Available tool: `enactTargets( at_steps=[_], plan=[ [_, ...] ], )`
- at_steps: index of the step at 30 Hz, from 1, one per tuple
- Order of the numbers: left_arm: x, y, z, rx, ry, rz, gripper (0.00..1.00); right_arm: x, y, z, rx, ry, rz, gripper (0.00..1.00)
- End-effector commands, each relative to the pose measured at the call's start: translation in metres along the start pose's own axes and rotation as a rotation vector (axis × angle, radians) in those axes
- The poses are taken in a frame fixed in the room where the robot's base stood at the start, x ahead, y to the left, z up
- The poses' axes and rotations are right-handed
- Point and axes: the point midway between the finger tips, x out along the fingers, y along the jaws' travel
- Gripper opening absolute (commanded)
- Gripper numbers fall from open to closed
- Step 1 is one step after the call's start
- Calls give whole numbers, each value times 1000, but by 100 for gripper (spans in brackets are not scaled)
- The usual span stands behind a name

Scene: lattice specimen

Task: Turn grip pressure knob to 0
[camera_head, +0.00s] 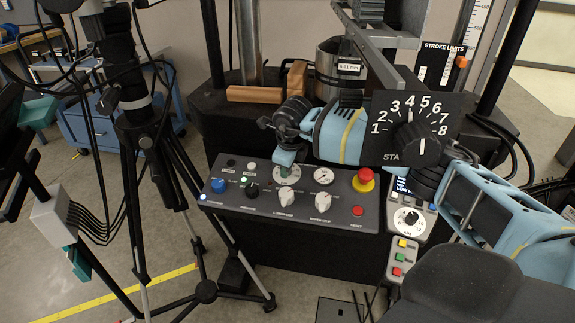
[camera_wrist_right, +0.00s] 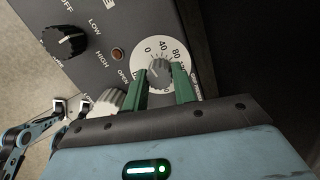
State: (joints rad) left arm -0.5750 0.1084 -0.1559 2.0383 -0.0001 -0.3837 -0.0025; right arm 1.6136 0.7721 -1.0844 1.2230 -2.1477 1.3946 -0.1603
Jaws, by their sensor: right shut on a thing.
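The grip pressure knob (camera_wrist_right: 159,72) is a small grey knob on a round white dial (camera_wrist_right: 143,58) marked 0, 40 and 80. My right gripper (camera_wrist_right: 170,88) has its two green fingers on either side of the knob and is shut on it. In the head view, the right gripper (camera_head: 287,157) reaches down to the dial (camera_head: 287,178) on the dark control panel (camera_head: 345,212), and its fingers hide much of the knob. I cannot read the pointer exactly. My left gripper is not recognisable in either view.
A black tripod (camera_head: 150,150) stands left of the panel.

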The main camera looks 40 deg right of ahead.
Motion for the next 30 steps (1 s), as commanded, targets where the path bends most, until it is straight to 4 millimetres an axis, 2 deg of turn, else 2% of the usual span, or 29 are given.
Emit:
enactTargets(
  at_steps=[10, 11, 15, 25, 30],
  plan=[
    [1, -1, -2, 1, 5, -1, 0, -2, -1, 1, -1, -4, -2, 4],
    [1, -1, -2, 1, 4, -1, 0, -2, -1, 1, -1, -4, -2, 31],
    [1, -1, -2, 1, 4, -1, 0, -1, -1, 1, -1, -3, -1, 49],
    [1, -1, -2, 1, 4, -1, 0, -3, 0, 0, -1, -2, -1, 49],
    [1, 0, -2, 1, 4, -1, 0, -21, -2, 1, -1, -5, -3, 49]
  ],
)
